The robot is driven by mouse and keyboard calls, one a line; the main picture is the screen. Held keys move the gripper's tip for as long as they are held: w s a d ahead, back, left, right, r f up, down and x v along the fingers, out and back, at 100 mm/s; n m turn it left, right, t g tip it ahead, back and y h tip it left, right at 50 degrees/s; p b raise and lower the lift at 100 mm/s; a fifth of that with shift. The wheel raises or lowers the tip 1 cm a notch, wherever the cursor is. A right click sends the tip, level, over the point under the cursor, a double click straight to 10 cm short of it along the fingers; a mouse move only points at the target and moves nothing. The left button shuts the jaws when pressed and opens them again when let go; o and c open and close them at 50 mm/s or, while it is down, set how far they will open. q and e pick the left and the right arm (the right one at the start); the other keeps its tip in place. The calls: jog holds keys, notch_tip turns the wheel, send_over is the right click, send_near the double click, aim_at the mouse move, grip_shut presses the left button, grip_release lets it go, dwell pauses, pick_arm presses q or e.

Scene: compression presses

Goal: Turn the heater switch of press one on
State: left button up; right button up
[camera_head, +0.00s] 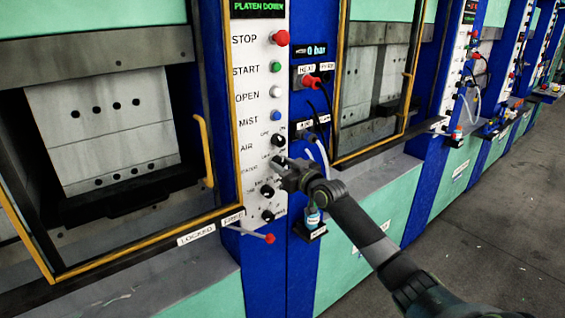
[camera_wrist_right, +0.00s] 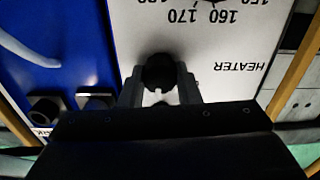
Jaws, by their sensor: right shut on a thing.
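My right gripper (camera_head: 281,164) is at the white control panel (camera_head: 251,120) of the near press, on the lower column of knobs. In the right wrist view, its two fingers (camera_wrist_right: 160,88) are shut on the black heater knob (camera_wrist_right: 158,70), one on each side. The panel appears upside down there, with the word HEATER beside the knob. A small pale mark shows at the knob's lower edge; its exact setting is hard to tell. My left gripper is not in view.
A red STOP button (camera_head: 280,38), green START button (camera_head: 275,67) and other buttons sit above. Black dials (camera_head: 267,191) sit close below. A yellow-framed guard (camera_head: 203,150) stands at left. A red-tipped lever (camera_head: 269,238) sticks out below. Open floor (camera_head: 480,225) lies at right.

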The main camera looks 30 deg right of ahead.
jog(key=m+p, duration=0.1)
jog(key=m, duration=0.2)
jog(key=shift+m, duration=0.5)
jog(key=o, duration=1)
jog(key=shift+s+d+p, duration=0.25)
jog(key=shift+s+p, duration=0.8)
jog(key=shift+s, duration=1.85)
jog(key=shift+s+d+p, duration=0.2)
jog(key=shift+s+p, duration=0.9)
jog(key=shift+s, duration=1.8)
jog(key=shift+s+d+p, duration=0.25)
jog(key=shift+s+p, duration=0.8)
jog(key=shift+s, duration=1.85)
